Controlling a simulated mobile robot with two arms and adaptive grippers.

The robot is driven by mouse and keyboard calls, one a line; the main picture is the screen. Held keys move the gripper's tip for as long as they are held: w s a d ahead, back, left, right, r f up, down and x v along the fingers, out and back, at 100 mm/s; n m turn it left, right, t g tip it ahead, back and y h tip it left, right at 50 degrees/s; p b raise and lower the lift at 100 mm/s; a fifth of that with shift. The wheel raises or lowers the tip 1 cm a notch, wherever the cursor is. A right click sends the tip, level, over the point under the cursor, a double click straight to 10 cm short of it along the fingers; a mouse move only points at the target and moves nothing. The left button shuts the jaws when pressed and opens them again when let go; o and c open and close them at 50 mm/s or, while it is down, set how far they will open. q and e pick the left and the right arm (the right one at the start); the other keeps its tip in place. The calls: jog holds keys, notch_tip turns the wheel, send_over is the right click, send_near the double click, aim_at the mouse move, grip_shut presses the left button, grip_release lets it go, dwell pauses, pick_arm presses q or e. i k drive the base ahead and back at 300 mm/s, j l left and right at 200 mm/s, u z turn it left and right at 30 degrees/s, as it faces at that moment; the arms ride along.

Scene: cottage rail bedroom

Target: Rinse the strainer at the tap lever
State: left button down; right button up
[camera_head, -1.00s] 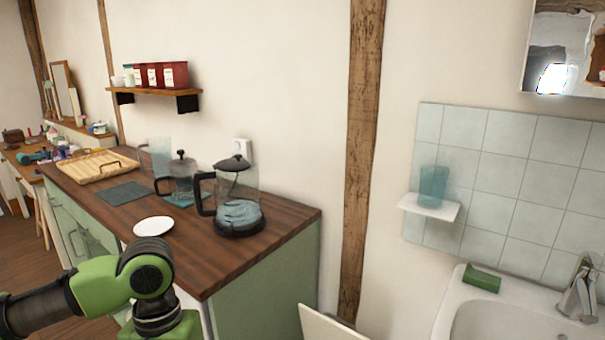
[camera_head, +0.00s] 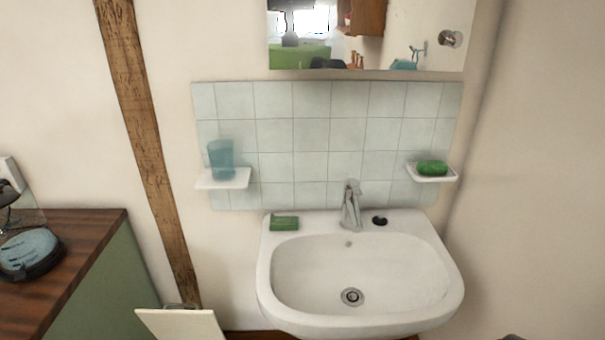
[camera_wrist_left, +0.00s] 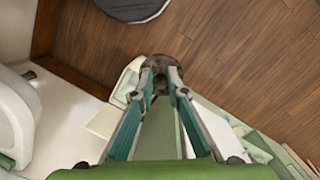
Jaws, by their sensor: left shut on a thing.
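The tap with its lever (camera_head: 350,204) stands at the back rim of the white sink (camera_head: 447,297), left of a small dark round piece. The basin looks empty, with a round drain at its bottom. In the left wrist view my left gripper (camera_wrist_left: 160,84) is shut on a small, dark grey-brown rounded thing, which I take for the strainer (camera_wrist_left: 160,63). Most of its shape is hidden by the fingertips. The sink edge shows at the left of that view, apart from the gripper. Neither gripper shows in the head view.
A green sponge (camera_head: 284,223) lies on the sink's left rim. A blue cup (camera_head: 221,160) stands on a left shelf; green soap (camera_head: 432,168) lies on a right dish. A mirror cabinet hangs above. A pale board (camera_head: 180,325) stands low at left, beside the counter (camera_head: 80,250).

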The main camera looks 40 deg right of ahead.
aim_at(352, 185)
jog(key=z, duration=1.5)
